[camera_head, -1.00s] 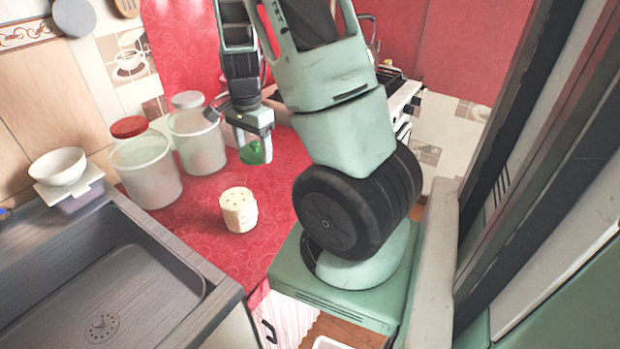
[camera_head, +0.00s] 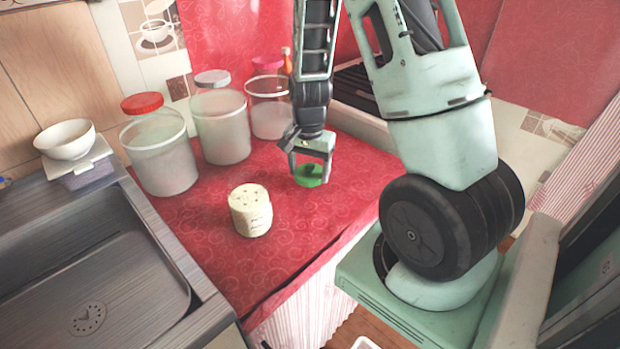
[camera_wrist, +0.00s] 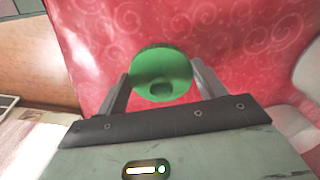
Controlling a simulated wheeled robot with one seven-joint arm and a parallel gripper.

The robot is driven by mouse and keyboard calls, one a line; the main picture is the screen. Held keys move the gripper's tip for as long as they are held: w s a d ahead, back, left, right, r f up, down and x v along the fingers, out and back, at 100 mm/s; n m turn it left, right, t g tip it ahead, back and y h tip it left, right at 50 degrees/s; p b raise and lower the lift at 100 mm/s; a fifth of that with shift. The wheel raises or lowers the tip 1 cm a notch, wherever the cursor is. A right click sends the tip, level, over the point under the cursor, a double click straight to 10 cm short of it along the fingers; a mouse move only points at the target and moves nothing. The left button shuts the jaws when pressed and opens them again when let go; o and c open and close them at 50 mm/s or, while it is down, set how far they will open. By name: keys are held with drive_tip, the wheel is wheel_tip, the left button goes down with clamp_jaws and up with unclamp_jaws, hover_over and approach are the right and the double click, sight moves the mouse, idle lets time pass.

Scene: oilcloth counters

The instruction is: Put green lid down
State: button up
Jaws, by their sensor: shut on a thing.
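The green lid (camera_head: 309,175) is round and is held between the fingers of my gripper (camera_head: 311,168) over the red counter (camera_head: 300,222). In the wrist view the green lid (camera_wrist: 161,72) sits between the two fingertips of my gripper (camera_wrist: 160,82), with a small round knob or recess facing the camera. The lid is low near the cloth; I cannot tell whether it touches it.
A cream canister (camera_head: 251,211) stands left of the gripper. Jars with a red lid (camera_head: 160,160), a grey lid (camera_head: 221,125) and a pink lid (camera_head: 269,105) stand behind. A sink (camera_head: 100,270) and white bowl (camera_head: 66,140) are left. Bare cloth lies around the lid.

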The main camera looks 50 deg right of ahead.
sight(309, 170)
drive_tip(key=shift+f, duration=1.45)
drive_tip(key=shift+f, duration=0.1)
drive_tip(key=shift+f, duration=0.1)
drive_tip(key=o, duration=0.9)
drive_tip(key=shift+o, duration=0.2)
